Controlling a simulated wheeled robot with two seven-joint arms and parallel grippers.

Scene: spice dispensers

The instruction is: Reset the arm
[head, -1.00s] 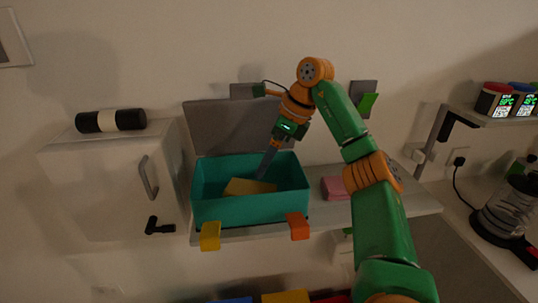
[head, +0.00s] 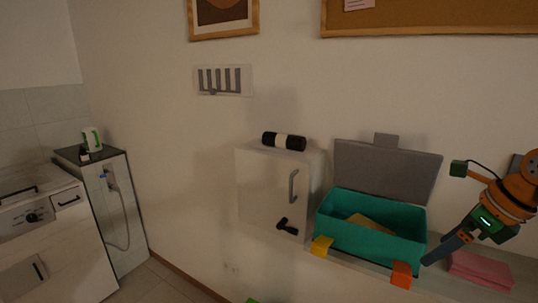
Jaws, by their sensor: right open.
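My right arm comes in at the right edge of the head view, orange and green. Its gripper (head: 428,261) points down and to the left, with its grey fingers in front of the right end of the teal box (head: 345,237). I see nothing held at the fingertips, and the gripper is open. The finger gap is hard to make out at this angle. A yellow block or sponge (head: 369,223) lies inside the teal box. My left gripper is not in view.
The teal box stands on a shelf with a yellow clip (head: 322,245) and an orange clip (head: 401,275). A pink cloth (head: 481,268) lies to the right. A white cabinet (head: 266,192) with a black and white roll (head: 284,141) is on the left. Floor shows at lower left.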

